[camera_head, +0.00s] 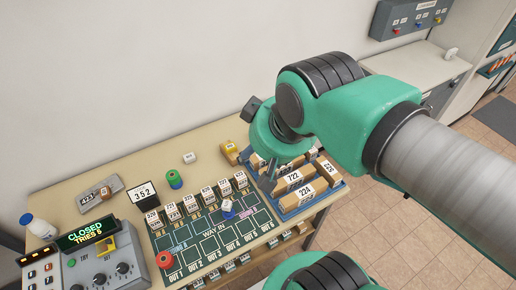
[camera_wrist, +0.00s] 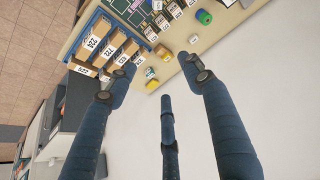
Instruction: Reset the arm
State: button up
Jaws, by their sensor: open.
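My gripper (camera_wrist: 158,85) shows in the wrist view with its dark blue fingers spread wide and nothing between them. In the head view my green arm reaches in from the right, and the wrist hangs above the right end of the table (camera_head: 128,157). It hides part of the blue tray there, and the fingers are mostly hidden from the head camera. In the wrist view the tray with cardboard boxes (camera_wrist: 92,42) lies beyond the left finger, and a yellow block (camera_wrist: 152,85) lies close to the finger area.
A green board (camera_head: 213,243) with numbered blocks covers the table's front. A console with a "CLOSED" display (camera_head: 86,233), a "352" sign (camera_head: 143,194), a green cylinder (camera_head: 174,179) and a white bottle (camera_head: 38,226) stand at left. A grey counter (camera_head: 425,68) stands at back right.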

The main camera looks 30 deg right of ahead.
jog(key=shift+f, duration=0.1)
notch_tip(320, 180, down, 4)
jog(key=b, duration=0.4)
jog(key=shift+f+b, duration=0.25)
jog(key=shift+b, duration=0.05)
jog(key=shift+o, duration=0.5)
